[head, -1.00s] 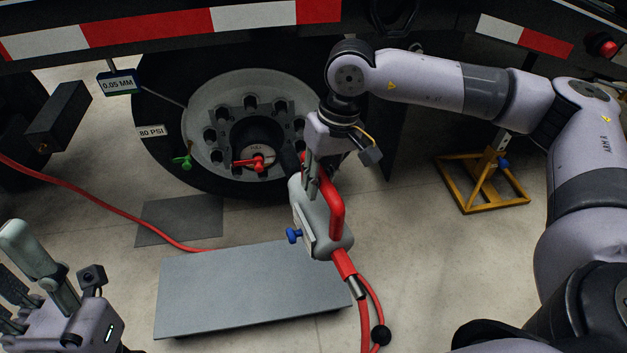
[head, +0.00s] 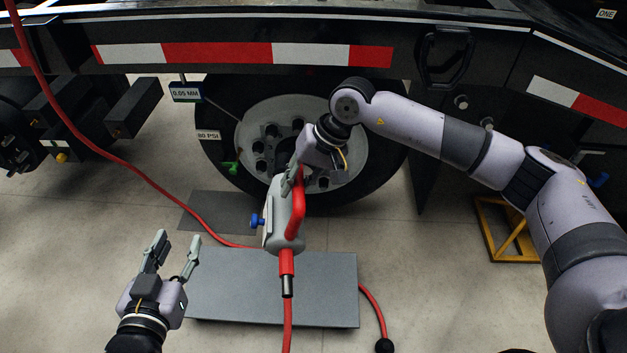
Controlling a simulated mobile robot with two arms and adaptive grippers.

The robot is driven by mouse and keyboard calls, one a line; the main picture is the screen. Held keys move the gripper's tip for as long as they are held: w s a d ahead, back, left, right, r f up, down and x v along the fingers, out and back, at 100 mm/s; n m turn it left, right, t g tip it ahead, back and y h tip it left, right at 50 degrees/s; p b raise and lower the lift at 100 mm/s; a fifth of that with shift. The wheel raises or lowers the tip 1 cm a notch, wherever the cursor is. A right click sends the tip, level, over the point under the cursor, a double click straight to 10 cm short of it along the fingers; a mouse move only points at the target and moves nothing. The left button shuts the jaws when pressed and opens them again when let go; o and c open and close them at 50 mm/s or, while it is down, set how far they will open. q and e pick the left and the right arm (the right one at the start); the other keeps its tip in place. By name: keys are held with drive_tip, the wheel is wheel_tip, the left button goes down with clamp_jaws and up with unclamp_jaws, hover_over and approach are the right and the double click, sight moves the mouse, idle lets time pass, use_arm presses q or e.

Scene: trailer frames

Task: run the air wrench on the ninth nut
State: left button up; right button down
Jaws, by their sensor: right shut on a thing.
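The air wrench (head: 278,228) has a grey body, a red handle and a blue knob. My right gripper (head: 298,182) is shut on it and holds it in front of the wheel (head: 350,150). Dark nuts or stud holes (head: 259,147) ring the pale rim. I cannot tell which is the ninth nut, nor whether the wrench touches one. My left gripper (head: 177,246) is open and empty, low at the left, with its two fingers apart.
A grey platform (head: 325,285) lies on the floor below the wrench. A red hose (head: 120,160) runs across the left, and another (head: 287,325) hangs from the wrench. A yellow stand (head: 512,250) is at the right. A green valve piece (head: 230,168) is by the tyre.

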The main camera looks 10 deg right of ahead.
sight(284, 202)
drive_tip(key=a, duration=0.1)
drive_tip(key=w+a+r+p, duration=0.1)
drive_tip(key=a+p, duration=0.1)
drive_tip(key=shift+w+r+m+t+y, duration=0.15)
drive_tip(key=shift+w+m+t+y, duration=0.15)
drive_tip(key=shift+y, duration=0.1)
drive_tip(key=shift+w+a+m+t+y+p, duration=0.25)
drive_tip(key=shift+w+a+p, duration=0.1)
drive_tip(key=shift+a+p, duration=0.25)
drive_tip(key=shift+w+a+m+t+y+p, duration=0.15)
drive_tip(key=shift+w+a+m+p, duration=0.15)
drive_tip(key=shift+a+p, duration=0.3)
use_arm(q)
drive_tip(key=s+a+f+g+y, duration=0.1)
drive_tip(key=s+a+f+g, duration=0.1)
drive_tip(key=s+f+g, duration=0.3)
drive_tip(key=s+a+f+g+y, duration=0.1)
drive_tip(key=s+a+f+g, duration=0.2)
drive_tip(key=s, duration=0.7)
wheel_tip(284, 202, down, 2)
drive_tip(key=g, duration=0.2)
drive_tip(key=shift+a+f+n+g+y, duration=0.15)
drive_tip(key=shift+a+n+g+y, duration=0.15)
drive_tip(key=shift+y, duration=0.1)
drive_tip(key=shift+w, duration=0.25)
